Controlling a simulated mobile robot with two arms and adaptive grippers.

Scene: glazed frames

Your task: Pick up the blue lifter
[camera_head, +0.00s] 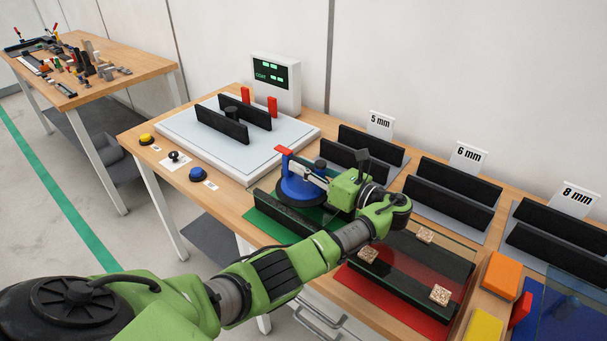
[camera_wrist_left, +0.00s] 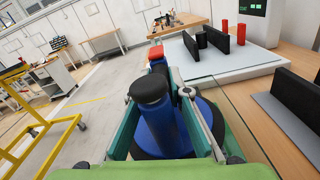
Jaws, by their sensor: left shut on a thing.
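The blue lifter (camera_head: 295,190) has a round blue base with a dark rim, a blue upright body with a black top and a red-tipped lever. It is above the green mat (camera_head: 262,231) on the wooden table. My left gripper (camera_head: 321,176) is shut on it from the right side in the head view. In the left wrist view the lifter's blue body (camera_wrist_left: 158,128) stands upright between the two fingers of the left gripper (camera_wrist_left: 160,112). I cannot tell whether its base touches what is beneath. My right gripper is in neither view.
A white platform (camera_head: 240,160) with black bars and a display (camera_head: 276,80) stand behind. Black racks labelled 5, 6 and 8 mm (camera_head: 579,199) line the back right. A red mat (camera_head: 375,303) with glass and cork-like blocks (camera_head: 439,295) lies at front right, near an orange block (camera_head: 502,275).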

